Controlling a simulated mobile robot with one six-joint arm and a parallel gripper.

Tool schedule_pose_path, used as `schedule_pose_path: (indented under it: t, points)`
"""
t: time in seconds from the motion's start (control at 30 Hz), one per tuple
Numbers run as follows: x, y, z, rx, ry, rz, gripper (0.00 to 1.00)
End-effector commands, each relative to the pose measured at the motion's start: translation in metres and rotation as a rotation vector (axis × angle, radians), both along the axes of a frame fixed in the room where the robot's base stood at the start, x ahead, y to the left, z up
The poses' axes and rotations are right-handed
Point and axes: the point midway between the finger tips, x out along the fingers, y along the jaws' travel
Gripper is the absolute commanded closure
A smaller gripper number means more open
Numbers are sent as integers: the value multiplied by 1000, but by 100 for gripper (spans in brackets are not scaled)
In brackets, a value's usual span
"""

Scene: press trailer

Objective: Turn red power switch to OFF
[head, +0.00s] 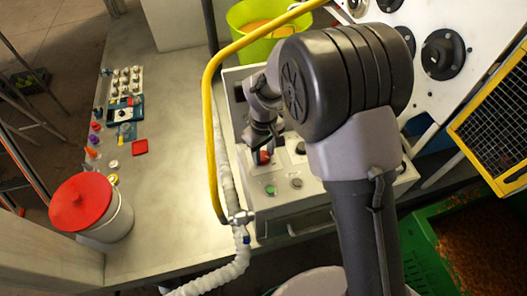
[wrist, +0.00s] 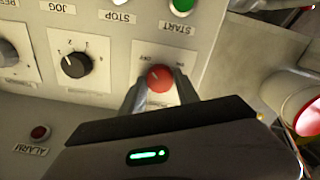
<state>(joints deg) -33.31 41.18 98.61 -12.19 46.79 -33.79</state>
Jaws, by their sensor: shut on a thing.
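The red power switch (wrist: 160,77) is a round red knob on a pale panel plate in the wrist view. Upside-down OFF and ON labels stand above its left and right sides. A small pale mark shows on the knob, but I cannot tell for sure which label it points to. My gripper (wrist: 160,88) has one dark finger on each side of the knob and is shut on it. In the head view the switch (head: 264,157) shows as a small red spot below my gripper (head: 262,142), on the control box (head: 285,212), partly hidden by my arm.
In the head view a yellow hose (head: 212,130) runs close left of my arm. A red-lidded bucket (head: 82,203) stands on the bench.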

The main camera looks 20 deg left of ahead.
Motion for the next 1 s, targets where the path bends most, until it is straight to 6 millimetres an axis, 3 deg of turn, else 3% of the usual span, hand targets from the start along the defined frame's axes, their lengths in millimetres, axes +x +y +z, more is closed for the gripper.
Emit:
schedule_pose_path:
  t: [0.27,0.3,0.4,0.77,0.87,1.0]
  points:
    - [1,1,1,1,-3,2,100]
    - [1,1,1,1,-3,1,57]
    - [1,0,1,1,-2,1,41]
    - [0,0,6,0,-1,0,41]
    - [1,1,23,1,-3,1,41]
    - [1,1,65,3,-6,0,41]
